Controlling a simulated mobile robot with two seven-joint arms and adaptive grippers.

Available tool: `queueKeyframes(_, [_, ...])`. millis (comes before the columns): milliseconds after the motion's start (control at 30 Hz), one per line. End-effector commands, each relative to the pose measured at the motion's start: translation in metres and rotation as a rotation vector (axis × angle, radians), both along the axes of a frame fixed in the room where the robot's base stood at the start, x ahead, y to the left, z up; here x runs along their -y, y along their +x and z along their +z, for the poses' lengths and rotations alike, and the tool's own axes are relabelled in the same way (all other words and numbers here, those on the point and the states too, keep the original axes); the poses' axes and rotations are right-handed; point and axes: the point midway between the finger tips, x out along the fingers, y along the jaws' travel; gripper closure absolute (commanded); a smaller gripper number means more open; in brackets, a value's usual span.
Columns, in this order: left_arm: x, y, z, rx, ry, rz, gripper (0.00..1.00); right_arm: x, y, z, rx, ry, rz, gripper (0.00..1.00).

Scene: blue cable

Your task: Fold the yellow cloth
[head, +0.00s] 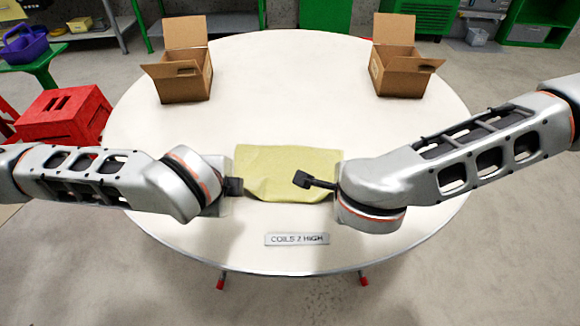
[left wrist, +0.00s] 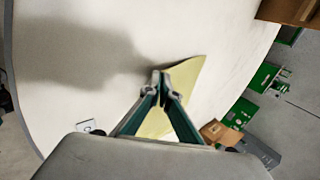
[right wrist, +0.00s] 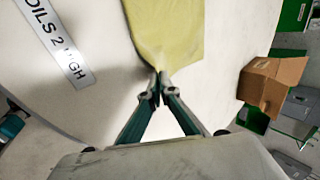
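The yellow cloth (head: 285,165) lies near the middle front of the round white table, between my two arms. My left gripper (head: 234,186) is at the cloth's left edge. In the left wrist view its fingertips (left wrist: 163,82) are together on the edge of the cloth (left wrist: 186,82). My right gripper (head: 302,180) is over the cloth's front right part. In the right wrist view its fingertips (right wrist: 160,84) are together on the cloth (right wrist: 168,30), which narrows to a pinched point there. My right arm hides part of the cloth's right side.
The white table (head: 285,80) is clear behind the cloth. Two open cardboard boxes stand at its back left (head: 182,75) and back right (head: 400,68). A label plate (head: 297,239) reading "COILS 2 HIGH" lies in front of the cloth. A red crate (head: 65,120) stands left of the table.

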Motion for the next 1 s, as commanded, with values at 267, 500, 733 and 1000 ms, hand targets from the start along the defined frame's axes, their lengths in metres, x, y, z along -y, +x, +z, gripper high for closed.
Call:
queueKeyframes(267, [0.0002, -0.001, -0.009, 0.036, -0.002, 0.001, 1.0, 0.0015, -0.0011, -0.0097, 0.035, -0.002, 0.001, 1.0])
queueKeyframes(500, [0.0, -0.0008, -0.0081, 0.043, -0.002, 0.001, 1.0, 0.0022, -0.0007, -0.0093, 0.04, -0.001, -0.001, 1.0])
queueKeyframes(733, [0.0001, -0.0008, -0.0081, 0.042, -0.002, 0.001, 0.69, 0.0022, -0.0008, -0.0094, 0.04, -0.001, -0.001, 0.69])
queueKeyframes(1000, [0.0002, -0.0008, -0.0081, 0.042, -0.002, 0.001, 0.69, 0.0022, -0.0006, -0.0092, 0.039, -0.002, -0.002, 0.69])
